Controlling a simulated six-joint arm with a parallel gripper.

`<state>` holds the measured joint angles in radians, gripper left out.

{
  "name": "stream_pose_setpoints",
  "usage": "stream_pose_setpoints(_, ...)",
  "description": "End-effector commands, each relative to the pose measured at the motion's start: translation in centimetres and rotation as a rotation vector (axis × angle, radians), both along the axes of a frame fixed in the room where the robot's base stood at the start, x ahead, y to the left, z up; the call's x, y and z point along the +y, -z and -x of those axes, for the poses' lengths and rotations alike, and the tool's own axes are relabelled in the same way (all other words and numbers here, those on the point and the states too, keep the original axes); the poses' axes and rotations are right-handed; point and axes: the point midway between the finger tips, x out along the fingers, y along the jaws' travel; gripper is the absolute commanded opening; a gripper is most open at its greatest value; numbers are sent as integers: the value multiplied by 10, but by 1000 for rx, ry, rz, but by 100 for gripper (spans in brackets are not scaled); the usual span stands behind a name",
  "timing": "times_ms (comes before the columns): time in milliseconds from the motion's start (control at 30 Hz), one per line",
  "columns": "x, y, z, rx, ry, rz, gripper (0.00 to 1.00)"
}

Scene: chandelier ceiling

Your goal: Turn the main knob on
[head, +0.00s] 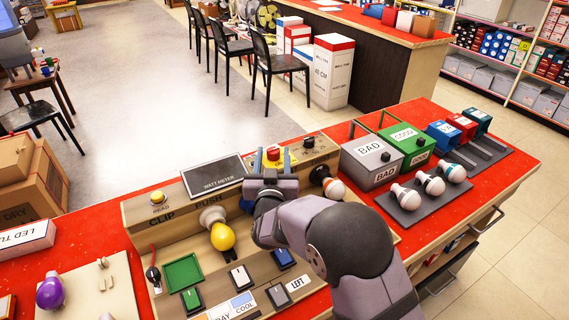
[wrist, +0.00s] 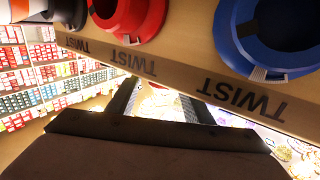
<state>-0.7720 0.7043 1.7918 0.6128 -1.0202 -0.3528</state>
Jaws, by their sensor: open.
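A red knob (head: 273,152) on a yellow plate sits at the top of the tan test console (head: 155,210). A black knob (head: 308,142) sits to its right. I cannot read which one is labelled main. My gripper (head: 272,158) is over the console top, its two grey fingers apart, with the red knob showing between or just behind them. I cannot tell whether they touch it. In the wrist view my gripper (wrist: 163,92) is open with no object clearly held; a bright, cluttered background shows between the fingers. My arm hides part of the console's middle.
The watt meter (head: 214,175) and a yellow bulb (head: 222,236) in a socket are left of my arm. BAD (head: 371,161) and GOOD (head: 408,141) bins stand at right. The wrist view shows red (wrist: 128,18) and blue (wrist: 268,45) sockets above TWIST labels.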

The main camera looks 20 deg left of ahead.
Motion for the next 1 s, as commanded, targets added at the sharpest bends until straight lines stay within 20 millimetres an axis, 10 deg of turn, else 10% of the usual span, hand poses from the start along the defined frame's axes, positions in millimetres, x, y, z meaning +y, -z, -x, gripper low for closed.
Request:
stream_pose_setpoints(633,-5,1,-1,3,-136,3,46)
stream_pose_setpoints(1000,-28,2,63,2,-135,1,46)
